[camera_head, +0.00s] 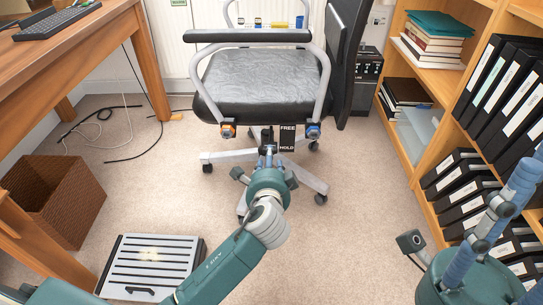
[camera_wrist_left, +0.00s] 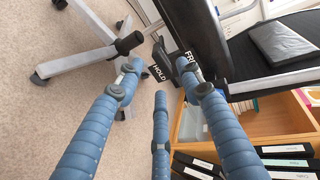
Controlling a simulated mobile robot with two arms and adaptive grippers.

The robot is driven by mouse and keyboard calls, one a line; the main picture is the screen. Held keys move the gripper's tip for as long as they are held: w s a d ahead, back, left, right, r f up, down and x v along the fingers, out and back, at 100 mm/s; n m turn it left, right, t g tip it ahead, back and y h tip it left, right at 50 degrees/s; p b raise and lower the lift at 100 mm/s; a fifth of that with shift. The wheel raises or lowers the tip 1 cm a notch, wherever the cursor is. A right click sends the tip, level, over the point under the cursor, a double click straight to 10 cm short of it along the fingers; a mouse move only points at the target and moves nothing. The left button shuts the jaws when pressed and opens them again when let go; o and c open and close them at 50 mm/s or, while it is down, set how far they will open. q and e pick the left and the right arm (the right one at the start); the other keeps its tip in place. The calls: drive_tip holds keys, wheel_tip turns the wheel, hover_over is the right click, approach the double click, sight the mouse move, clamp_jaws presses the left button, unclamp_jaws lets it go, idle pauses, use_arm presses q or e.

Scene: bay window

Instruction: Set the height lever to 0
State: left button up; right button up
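The office chair (camera_head: 258,85) has a black seat and grey arm loops. A black plate marked FREE above HOLD (camera_head: 287,138) hangs under the seat's front edge; its lettering also shows in the left wrist view (camera_wrist_left: 161,72). I cannot make out the height lever or a 0 mark for sure. My left gripper (camera_head: 268,155) reaches under the seat front, just left of the plate. In the left wrist view its blue fingers (camera_wrist_left: 160,82) are spread with nothing held between them. My right gripper (camera_head: 492,225) is partly in view at lower right, away from the chair.
An orange-ended knob (camera_head: 228,131) and a blue-ended knob (camera_head: 313,131) flank the seat underside. The wheeled base (camera_head: 310,178) stands below. A bookshelf (camera_head: 400,135) is at right. A wicker bin (camera_head: 55,200), a footrest (camera_head: 150,265) and loose cables (camera_head: 133,135) lie at left.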

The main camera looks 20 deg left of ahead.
use_arm(q)
drive_tip(key=b+x, duration=0.2)
drive_tip(key=x, duration=0.5)
drive_tip(key=shift+f, duration=0.1)
clamp_jaws()
